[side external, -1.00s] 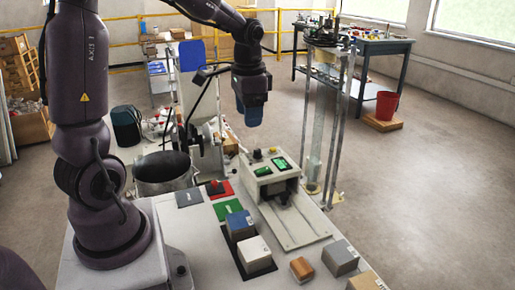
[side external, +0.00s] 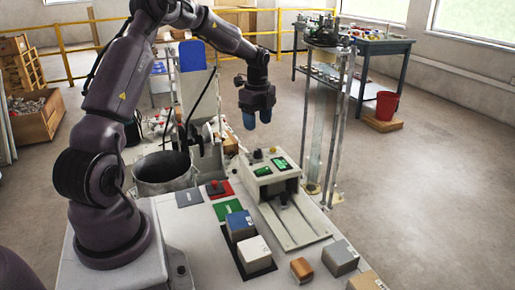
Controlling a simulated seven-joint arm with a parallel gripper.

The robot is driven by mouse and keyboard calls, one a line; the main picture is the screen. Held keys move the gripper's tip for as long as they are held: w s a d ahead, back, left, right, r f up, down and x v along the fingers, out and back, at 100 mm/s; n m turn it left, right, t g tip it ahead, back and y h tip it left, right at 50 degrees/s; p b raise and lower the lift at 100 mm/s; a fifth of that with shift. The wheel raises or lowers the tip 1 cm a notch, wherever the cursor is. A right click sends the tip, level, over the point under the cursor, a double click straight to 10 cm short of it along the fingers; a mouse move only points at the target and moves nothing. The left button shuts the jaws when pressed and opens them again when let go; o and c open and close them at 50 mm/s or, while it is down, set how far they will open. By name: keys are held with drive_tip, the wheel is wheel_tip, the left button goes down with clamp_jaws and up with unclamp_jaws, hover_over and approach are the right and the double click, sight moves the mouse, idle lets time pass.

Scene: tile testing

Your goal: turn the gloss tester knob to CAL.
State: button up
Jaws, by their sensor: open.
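The gloss tester (side external: 272,177) is a cream box with green lit displays, standing on the bench behind a pale slide bed. A small dark knob (side external: 258,154) sits on its top, beside a small yellowish part. The knob's pointer and any CAL mark are too small to read. My gripper (side external: 257,120) hangs above and behind the tester, fingers down. Its two blue fingers are apart with nothing between them, and it touches nothing.
A blue block (side external: 240,226), a white block (side external: 254,252), a brown block (side external: 302,270) and a grey block (side external: 340,257) stand at the bench front. A metal pot (side external: 163,174) is left of the tester. A tall clear column (side external: 320,120) with metal posts rises close on its right.

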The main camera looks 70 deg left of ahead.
sight(258, 150)
wheel_tip(258, 150, down, 9)
drive_tip(key=shift+f, duration=0.15)
drive_tip(key=c, duration=0.9)
